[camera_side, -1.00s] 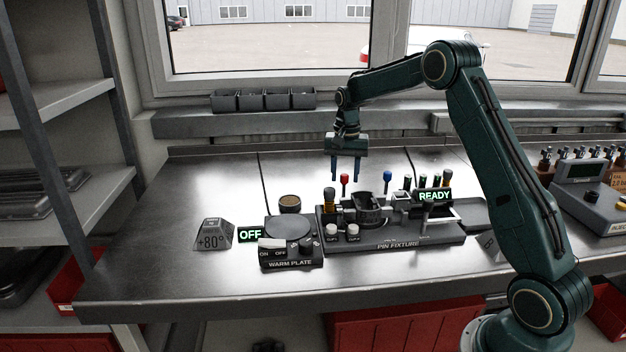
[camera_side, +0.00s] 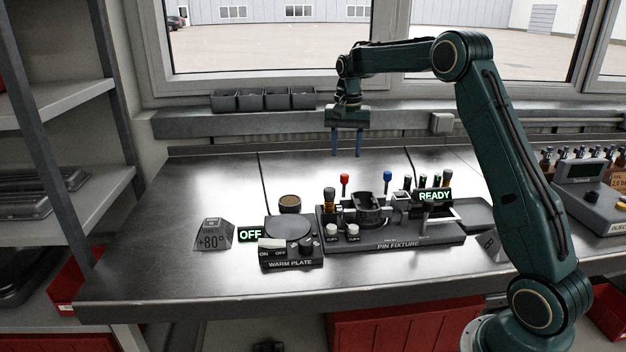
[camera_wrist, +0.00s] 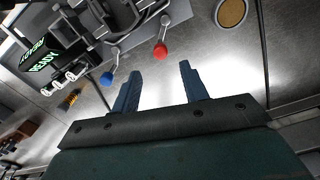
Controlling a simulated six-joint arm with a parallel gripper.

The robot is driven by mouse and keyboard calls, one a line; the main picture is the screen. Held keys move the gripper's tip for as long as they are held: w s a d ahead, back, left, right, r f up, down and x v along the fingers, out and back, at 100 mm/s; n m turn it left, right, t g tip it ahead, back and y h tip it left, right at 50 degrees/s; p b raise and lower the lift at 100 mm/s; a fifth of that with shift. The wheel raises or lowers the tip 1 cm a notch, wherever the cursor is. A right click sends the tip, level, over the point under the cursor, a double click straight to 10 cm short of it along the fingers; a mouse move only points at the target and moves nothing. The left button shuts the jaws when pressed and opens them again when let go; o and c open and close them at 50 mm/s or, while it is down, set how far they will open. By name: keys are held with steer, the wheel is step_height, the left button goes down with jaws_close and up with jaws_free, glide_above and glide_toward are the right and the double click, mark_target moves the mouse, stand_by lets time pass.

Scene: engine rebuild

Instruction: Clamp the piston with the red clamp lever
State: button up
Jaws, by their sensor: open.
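The red clamp lever (camera_side: 344,178) stands upright at the back of the pin fixture (camera_side: 430,238); its red knob shows in the wrist view (camera_wrist: 160,51). A blue-knobbed lever (camera_side: 387,176) stands to its right, and its knob also shows in the wrist view (camera_wrist: 107,79). A dark, hollow round part, perhaps the piston (camera_side: 367,209), sits in the middle of the fixture. My gripper (camera_side: 346,155) is open and empty, above and behind the fixture, clear of both levers. In the wrist view its two blue fingers (camera_wrist: 158,82) are apart, with the red knob ahead of them.
Left of the fixture is the warm plate (camera_side: 289,229) with an OFF sign (camera_side: 250,234) and a +80° block (camera_side: 214,236). A brown-topped round cup (camera_side: 289,202) stands behind it. A READY sign (camera_side: 434,196) rises on the fixture's right. The bench behind is clear.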

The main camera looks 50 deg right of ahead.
step_height(320, 180, up, 6)
steer(key=shift+r, duration=0.15)
steer(key=shift+s+a+r, duration=0.1)
stand_by(0.5)
steer(key=s+a+r+n+t, duration=0.1)
steer(key=s+a+r+n, duration=0.25)
steer(key=s+a, duration=0.35)
steer(key=s+a+r+n+t, duration=0.2)
steer(key=s+a+r, duration=0.2)
steer(key=s+a, duration=0.25)
steer(key=s+a+f+n+t, duration=0.1)
steer(key=s+a+f+n, duration=0.2)
steer(key=s, duration=0.6)
steer(key=s+a+f+n+t, duration=0.1)
steer(key=s+a+f+n, duration=0.2)
steer(key=s, duration=0.6)
steer(key=a+f, duration=0.2)
steer(key=a, duration=0.1)
steer(key=shift+t, duration=0.3)
